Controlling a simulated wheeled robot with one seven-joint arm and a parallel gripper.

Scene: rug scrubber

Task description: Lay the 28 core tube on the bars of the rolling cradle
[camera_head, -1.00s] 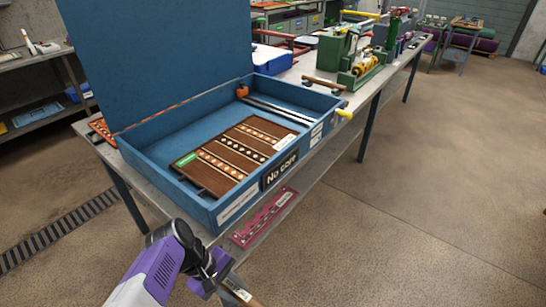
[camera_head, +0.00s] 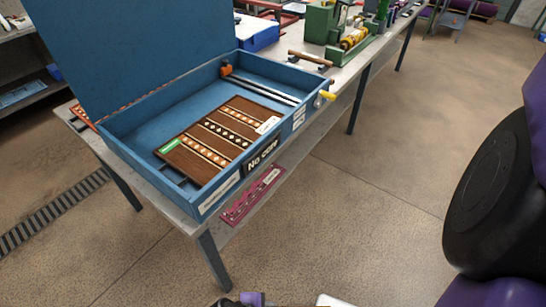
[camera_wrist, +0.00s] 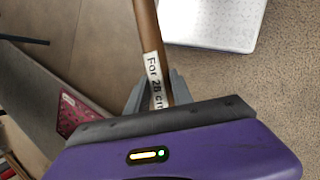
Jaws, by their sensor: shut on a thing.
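A slim brown tube (camera_wrist: 146,28) with a white label reading "For 28 cm" is in my gripper (camera_wrist: 157,88) in the wrist view. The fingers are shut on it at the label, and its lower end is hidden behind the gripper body. In the head view only a small purple part of my arm shows at the bottom edge; the tube cannot be made out there. Two dark parallel bars (camera_head: 262,88) cross the right end of the blue box (camera_head: 215,207). Whether they are the rolling cradle's bars I cannot tell.
A brown patterned rug (camera_head: 220,138) lies in the box, whose lid (camera_head: 135,50) stands open. Another brown rod (camera_head: 310,57) and a green machine (camera_head: 338,30) stand on the bench behind.

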